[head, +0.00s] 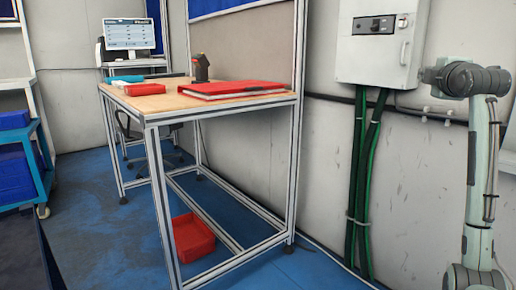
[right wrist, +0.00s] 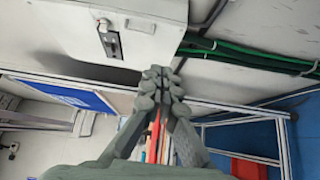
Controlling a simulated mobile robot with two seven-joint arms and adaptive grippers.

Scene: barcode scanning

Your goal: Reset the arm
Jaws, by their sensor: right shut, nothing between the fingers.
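My right arm (head: 483,180) stands upright at the right edge of the head view and bends left at its top, in front of the wall. Its far end beside the grey box is small there, and the fingers are hard to make out. In the right wrist view my right gripper (right wrist: 158,76) is shut, its grey fingertips together with nothing between them. It is in the air, away from the table. My left gripper is in neither view.
A wooden-topped table (head: 150,102) holds a red folder-like item (head: 232,89) and a dark small object (head: 201,68). A red bin (head: 193,238) is below. A wall-mounted grey box (head: 378,50) with green cables (head: 363,190) is near my right arm. A blue cart (head: 18,160) stands left.

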